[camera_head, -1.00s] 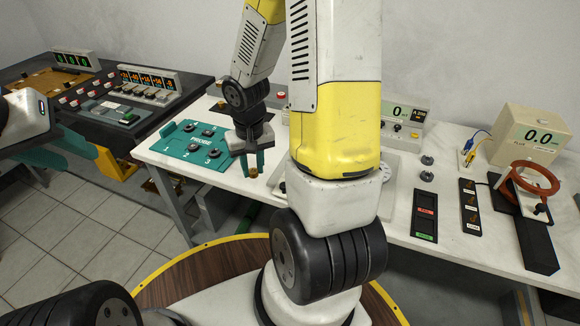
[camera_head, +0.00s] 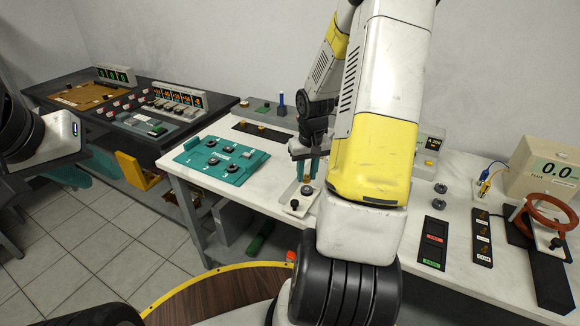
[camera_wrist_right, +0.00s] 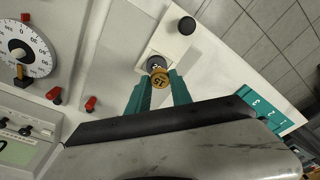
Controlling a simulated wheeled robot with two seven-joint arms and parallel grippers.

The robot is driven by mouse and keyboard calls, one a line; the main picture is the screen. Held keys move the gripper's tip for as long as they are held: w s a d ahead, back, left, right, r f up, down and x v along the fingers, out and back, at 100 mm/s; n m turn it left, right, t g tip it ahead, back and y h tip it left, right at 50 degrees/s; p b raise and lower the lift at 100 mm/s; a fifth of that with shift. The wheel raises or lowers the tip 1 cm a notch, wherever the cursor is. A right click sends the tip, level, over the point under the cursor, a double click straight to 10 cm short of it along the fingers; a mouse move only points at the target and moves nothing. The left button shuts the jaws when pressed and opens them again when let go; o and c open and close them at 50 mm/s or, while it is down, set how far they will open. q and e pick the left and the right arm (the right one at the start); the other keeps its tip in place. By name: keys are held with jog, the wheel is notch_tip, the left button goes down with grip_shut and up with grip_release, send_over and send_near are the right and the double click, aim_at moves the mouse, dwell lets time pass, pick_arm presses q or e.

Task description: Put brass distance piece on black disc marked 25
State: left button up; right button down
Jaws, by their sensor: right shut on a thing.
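My right gripper (camera_head: 308,170) is over the white bench, left of my forearm in the head view. In the right wrist view its teal fingers (camera_wrist_right: 160,92) are shut on the round brass distance piece (camera_wrist_right: 160,79), whose top marking is hard to read. The black disc (camera_wrist_right: 154,63), with a pale marking partly covered by the brass piece, shows just beyond it on a pale plate (camera_wrist_right: 148,53). I cannot tell whether brass and disc touch. My left gripper (camera_head: 55,185) is at the far left, its teal fingers apart and empty, away from the bench.
A teal board (camera_head: 222,160) with several dark discs lies left of the right gripper. A black knob (camera_head: 294,204) stands on the plate close by. A dark strip (camera_head: 262,132) with brass pieces lies behind. Meters and a coil (camera_head: 550,213) stand at the right.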

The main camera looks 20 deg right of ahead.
aim_at(308, 177)
jog(key=shift+w+d+f, duration=0.1)
jog(key=shift+d, duration=0.2)
jog(key=shift+f, duration=1.7)
jog(key=shift+f, duration=0.15)
jog(key=c, duration=1.1)
grip_release()
jog(key=shift+c, duration=0.2)
